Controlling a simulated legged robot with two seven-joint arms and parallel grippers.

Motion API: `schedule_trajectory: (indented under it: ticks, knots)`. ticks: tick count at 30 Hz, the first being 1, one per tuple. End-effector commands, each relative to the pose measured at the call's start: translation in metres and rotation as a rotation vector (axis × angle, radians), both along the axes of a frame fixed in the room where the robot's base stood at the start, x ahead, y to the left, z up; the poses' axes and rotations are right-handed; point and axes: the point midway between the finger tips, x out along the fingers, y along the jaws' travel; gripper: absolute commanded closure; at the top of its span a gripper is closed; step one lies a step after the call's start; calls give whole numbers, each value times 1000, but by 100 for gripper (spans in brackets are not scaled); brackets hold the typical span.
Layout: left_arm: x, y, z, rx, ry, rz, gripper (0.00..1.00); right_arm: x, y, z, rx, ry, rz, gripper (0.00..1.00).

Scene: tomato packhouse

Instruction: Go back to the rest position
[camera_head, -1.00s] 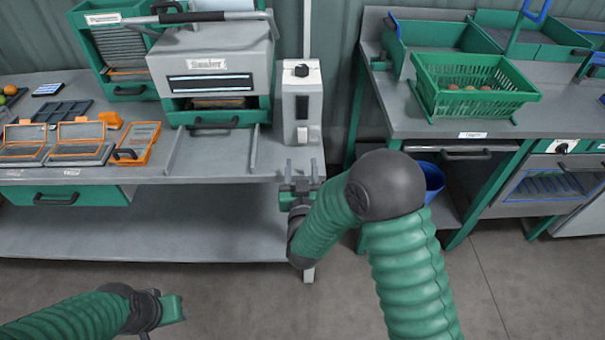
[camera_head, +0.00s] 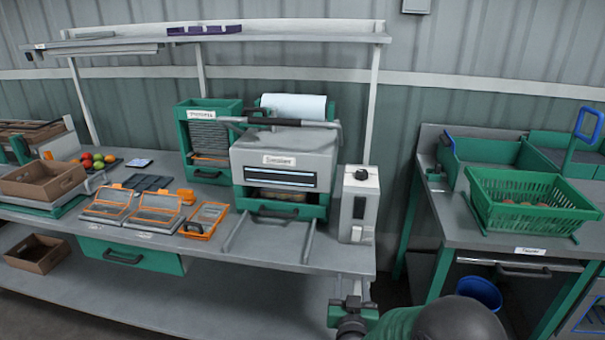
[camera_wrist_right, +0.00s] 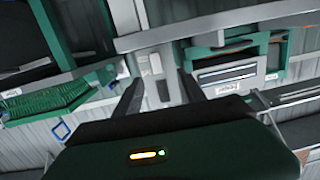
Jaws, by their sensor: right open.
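My right gripper (camera_head: 355,302) is at the bottom of the head view, in front of the workbench's front edge, below the white box with the black knob (camera_head: 357,205). Its two dark fingers stand apart with nothing between them in the right wrist view (camera_wrist_right: 158,92). The same white box (camera_wrist_right: 154,80) shows beyond the fingers there, apart from them. My left gripper is not in the head view now.
The sealer (camera_head: 285,165) stands on the workbench (camera_head: 300,246) beside orange-framed trays (camera_head: 160,208). A green basket (camera_head: 530,204) stands on the right table (camera_head: 455,226). A blue bucket (camera_head: 478,292) is below it. Brown crates (camera_head: 42,180) are at left.

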Motion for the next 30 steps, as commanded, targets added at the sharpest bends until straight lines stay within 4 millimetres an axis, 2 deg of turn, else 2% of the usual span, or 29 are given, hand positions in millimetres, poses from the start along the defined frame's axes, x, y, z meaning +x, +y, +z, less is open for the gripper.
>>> schedule_trajectory:
  ticks: [2,5,9,12,18,19,21,27,30]
  knots:
    - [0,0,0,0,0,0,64,-10,6,-6,30,118,65,53]
    - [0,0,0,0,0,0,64,-45,13,-27,70,359,158,53]
    - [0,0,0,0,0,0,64,-118,9,-55,101,680,217,53]
    - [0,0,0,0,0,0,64,-170,0,-66,111,871,224,53]
    - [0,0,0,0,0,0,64,-272,-22,-74,124,1193,188,53]
    - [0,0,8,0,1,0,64,-283,-24,-66,124,1224,183,53]
    - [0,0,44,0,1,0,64,-279,-23,-31,124,1217,186,53]
    - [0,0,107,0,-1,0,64,-278,-23,31,125,1217,187,53]
    - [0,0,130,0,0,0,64,-278,-23,54,125,1216,187,53]
